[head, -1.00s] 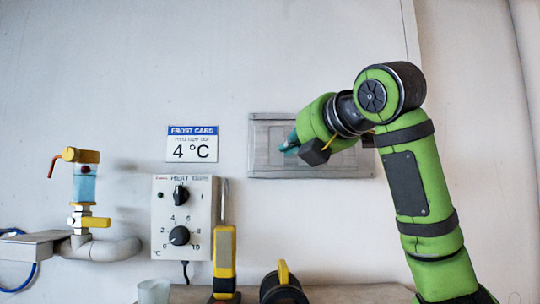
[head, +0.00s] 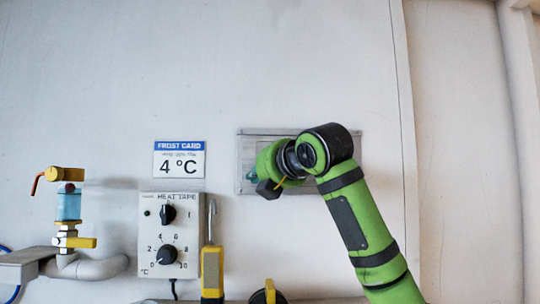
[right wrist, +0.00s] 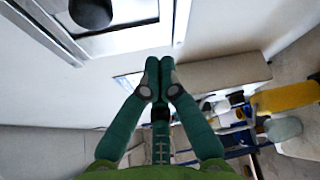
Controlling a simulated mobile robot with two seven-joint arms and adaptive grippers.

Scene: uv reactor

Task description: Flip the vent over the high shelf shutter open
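The vent is a grey framed panel (head: 246,150) on the white wall, right of the frost card. My right arm covers much of it, so its flap position cannot be told. My right gripper (head: 252,176) is in front of the vent's lower left part; contact cannot be told. In the right wrist view, the right gripper's green fingers (right wrist: 159,64) are together at the tips, with nothing seen between them. A metal frame with a dark round part (right wrist: 92,12), likely the vent, is above and left of the fingertips there. My left gripper is not in view.
A frost card (head: 180,159) reading 4 °C hangs above the heat tape control box (head: 171,235). A yellow and grey device (head: 212,270) stands right of the box. A yellow-capped blue valve (head: 68,205) is at far left. The wall above the vent is clear.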

